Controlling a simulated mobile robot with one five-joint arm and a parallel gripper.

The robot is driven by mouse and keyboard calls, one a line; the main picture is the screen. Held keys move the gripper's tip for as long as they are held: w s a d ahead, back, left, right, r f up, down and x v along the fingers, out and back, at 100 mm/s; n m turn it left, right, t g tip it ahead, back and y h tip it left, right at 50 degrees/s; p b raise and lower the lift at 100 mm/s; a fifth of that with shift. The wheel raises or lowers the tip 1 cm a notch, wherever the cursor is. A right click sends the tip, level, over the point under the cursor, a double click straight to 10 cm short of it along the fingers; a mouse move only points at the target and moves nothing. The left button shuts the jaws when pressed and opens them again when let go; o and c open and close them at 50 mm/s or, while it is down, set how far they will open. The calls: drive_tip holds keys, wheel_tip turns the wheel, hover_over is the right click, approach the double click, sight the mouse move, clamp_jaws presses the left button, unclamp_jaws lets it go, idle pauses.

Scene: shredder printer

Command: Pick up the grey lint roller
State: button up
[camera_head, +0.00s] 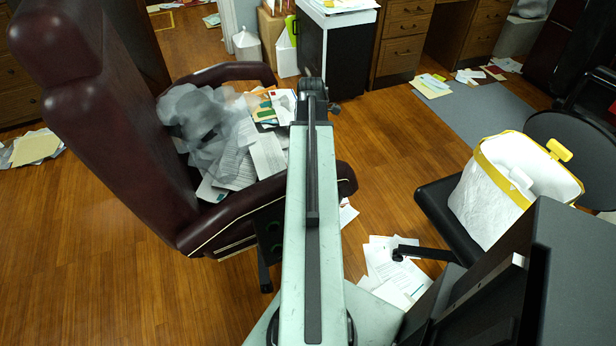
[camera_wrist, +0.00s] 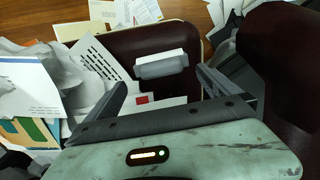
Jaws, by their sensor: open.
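A small grey object with a white top, seemingly the grey lint roller (camera_wrist: 162,65), lies on the dark maroon chair seat (camera_wrist: 123,45) in the wrist view. My gripper (camera_wrist: 168,90) is open, with one finger on each side of the picture's middle. The roller is ahead of the fingertips, between their lines and apart from both. Nothing is between the jaws. In the head view my arm hides the gripper, and I cannot make out the roller there.
Papers and crumpled grey sheets (camera_head: 215,125) pile up on the maroon chair (camera_head: 95,110), beside the roller. Its armrest (camera_head: 265,205) runs along the near side. A white bag with yellow trim (camera_head: 500,190) stands on a black chair to the right. Loose papers (camera_head: 392,270) lie on the floor.

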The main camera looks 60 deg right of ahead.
wheel_tip(320, 180, down, 6)
drive_tip(key=b, duration=0.5)
drive_tip(key=shift+a, duration=0.1)
drive_tip(key=shift+r, duration=0.2)
drive_tip(key=shift+c, duration=0.3)
drive_tip(key=c, duration=1.4)
wheel_tip(320, 180, up, 10)
drive_tip(key=p, duration=1)
